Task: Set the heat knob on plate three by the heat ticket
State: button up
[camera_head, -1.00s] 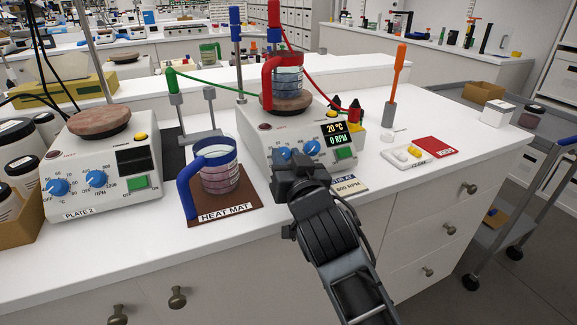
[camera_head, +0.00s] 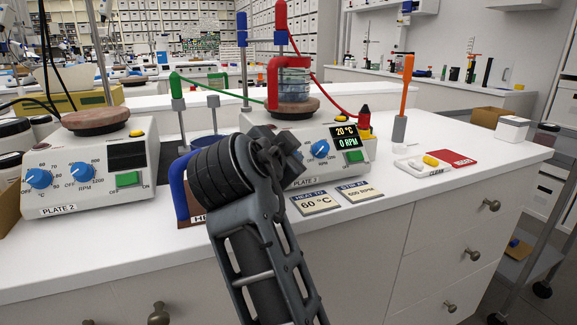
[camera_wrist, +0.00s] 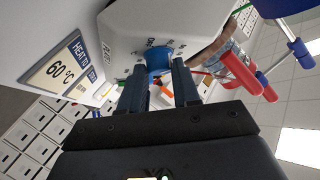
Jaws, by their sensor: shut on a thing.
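Plate three (camera_head: 328,172) is a white hotplate with a display (camera_head: 345,136) reading 20 °C and 0 RPM. Its RPM knob (camera_head: 320,149) is blue. The heat knob is hidden behind my gripper (camera_head: 285,147) in the head view. In the wrist view, my gripper (camera_wrist: 158,78) has its two fingers on either side of a blue knob (camera_wrist: 158,58), shut on it. The knob's pointer cannot be made out. The heat ticket (camera_head: 316,203) lies on the bench before the plate and reads 60 °C; it also shows in the wrist view (camera_wrist: 60,68).
A stir ticket (camera_head: 357,191) lies right of the heat ticket. Plate 2 (camera_head: 90,190) stands at left. A blue-handled vessel (camera_head: 181,190) on the heat mat is partly hidden behind my arm. A jar with a red handle (camera_head: 292,82) stands on plate three.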

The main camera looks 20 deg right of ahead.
jog(key=m+g, duration=0.1)
jog(key=m, duration=0.1)
jog(key=m+g, duration=0.3)
jog(key=shift+w+a+r+m+b, duration=0.1)
jog(key=shift+w+r+m+b, duration=0.2)
jog(key=shift+m+b, duration=0.1)
jog(key=m+g, duration=0.2)
jog(key=m+g+y, duration=0.1)
jog(key=shift+w+r+m, duration=0.2)
jog(key=shift+r+m, duration=0.05)
jog(key=shift+m, duration=0.05)
jog(key=shift+w+m+g+y+p, duration=0.1)
jog(key=shift+m+g+y+p, duration=0.5)
jog(key=shift+m, duration=0.4)
jog(key=shift+d, duration=0.2)
jog(key=o, duration=1.1)
jog(key=shift+c, duration=0.2)
jog(key=v, duration=0.7)
jog(key=shift+a+r+p, duration=0.2)
jog(key=shift+r+p, duration=0.15)
jog(key=shift+p, duration=0.05)
